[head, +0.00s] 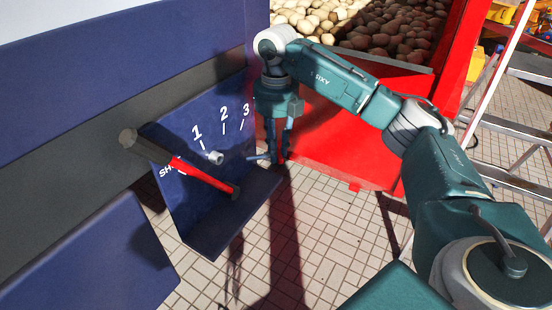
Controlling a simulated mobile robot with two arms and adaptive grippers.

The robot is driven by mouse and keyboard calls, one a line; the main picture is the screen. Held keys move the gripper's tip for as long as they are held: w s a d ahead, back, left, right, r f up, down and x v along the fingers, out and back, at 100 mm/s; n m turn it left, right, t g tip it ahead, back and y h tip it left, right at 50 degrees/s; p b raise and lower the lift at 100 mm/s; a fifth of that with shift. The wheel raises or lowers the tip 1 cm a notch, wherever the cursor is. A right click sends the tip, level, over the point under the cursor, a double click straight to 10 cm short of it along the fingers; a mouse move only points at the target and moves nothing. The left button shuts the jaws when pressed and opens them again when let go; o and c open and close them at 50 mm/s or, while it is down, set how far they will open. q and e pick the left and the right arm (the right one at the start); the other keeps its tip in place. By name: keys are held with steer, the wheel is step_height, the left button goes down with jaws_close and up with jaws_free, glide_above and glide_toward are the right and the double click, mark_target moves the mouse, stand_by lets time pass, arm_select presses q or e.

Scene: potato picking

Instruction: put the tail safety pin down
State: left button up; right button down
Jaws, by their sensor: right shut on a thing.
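My right gripper (277,156) points down beside the right edge of the blue panel. It is shut on a small, thin, grey-blue piece (259,158) that sticks out to the left between its fingertips. This looks like the tail safety pin, but most of it is hidden by the fingers. The held piece is in the air close to the panel; I cannot tell if it touches it. My left gripper is not in view.
The blue panel (190,205) carries the numbers 1, 2, 3, a small light knob (215,157) and a red lever (205,176). A red container wall (335,150) stands behind, with potatoes (385,30) above. A metal ladder (520,70) stands right. Tiled floor (325,240) lies below.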

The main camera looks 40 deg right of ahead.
mark_target(277, 176)
steer(key=shift+s+d+f, duration=0.15)
steer(key=shift+d+f, duration=0.05)
steer(key=shift+f, duration=0.75)
step_height(277, 176, down, 3)
steer(key=shift+s+f+p, duration=0.1)
steer(key=shift+p, duration=0.8)
steer(key=shift+w+a+f+p, duration=0.1)
steer(key=shift+w+f+p, duration=0.1)
steer(key=shift+p, duration=0.2)
steer(key=shift+w+f, duration=0.1)
steer(key=shift+f, duration=0.1)
steer(key=shift+f, duration=0.1)
steer(key=shift+f, duration=0.15)
steer(key=c, duration=1.6)
jaws_free()
